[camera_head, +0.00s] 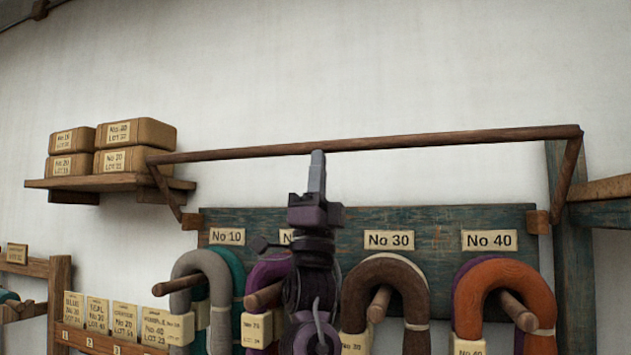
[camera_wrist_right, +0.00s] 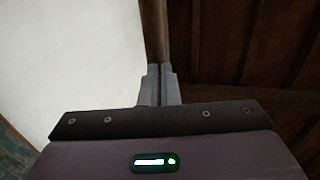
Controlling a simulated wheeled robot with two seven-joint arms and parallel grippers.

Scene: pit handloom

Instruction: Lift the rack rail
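The rack rail (camera_head: 400,141) is a long thin brown wooden bar across the head view. It runs above the hank rack, carried at both ends by slanting side arms (camera_head: 567,175), and stands well above the green backboard (camera_head: 450,217). My right gripper (camera_head: 317,160) points up, its fingertips at the rail's lower edge near mid-length. In the right wrist view the fingers (camera_wrist_right: 160,85) are together, with the rail (camera_wrist_right: 154,30) just beyond their tips; I cannot tell whether they touch it. My left gripper is not in view.
Coloured yarn hanks hang on pegs below, including an orange one (camera_head: 507,280) and a brown one (camera_head: 392,270). A wall shelf (camera_head: 110,182) with several wrapped packets is at left. A green post (camera_head: 570,250) stands at right. The wall above the rail is clear.

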